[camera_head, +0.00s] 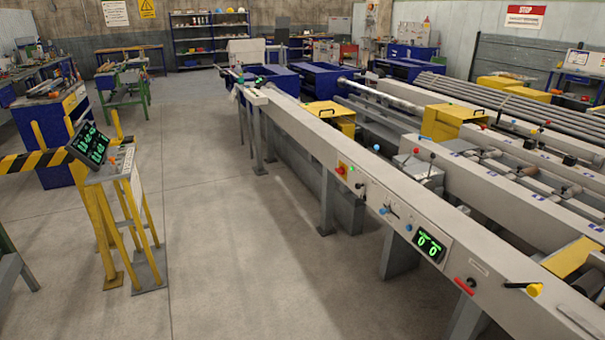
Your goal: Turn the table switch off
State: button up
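The runout table (310,130) is a long grey beam running from the front right to the back middle. Its side carries several controls. Beside that, a black display (428,243) shows green zeros. I cannot tell which control is the table switch, or its position. My gripper is not in view.
A console with a lit green screen (88,144) stands on yellow legs at left, beside a black-and-yellow striped bar (35,160). A red handle (465,286) and yellow-knobbed lever (533,289) stick out at the front right. The concrete floor (240,250) between is clear.

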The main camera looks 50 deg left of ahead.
aim_at(340, 171)
jog(key=u, duration=1.65)
jog(key=i, duration=1.25)
jog(key=u, duration=0.7)
jog(key=i, duration=1.65)
jog(key=u, duration=0.75)
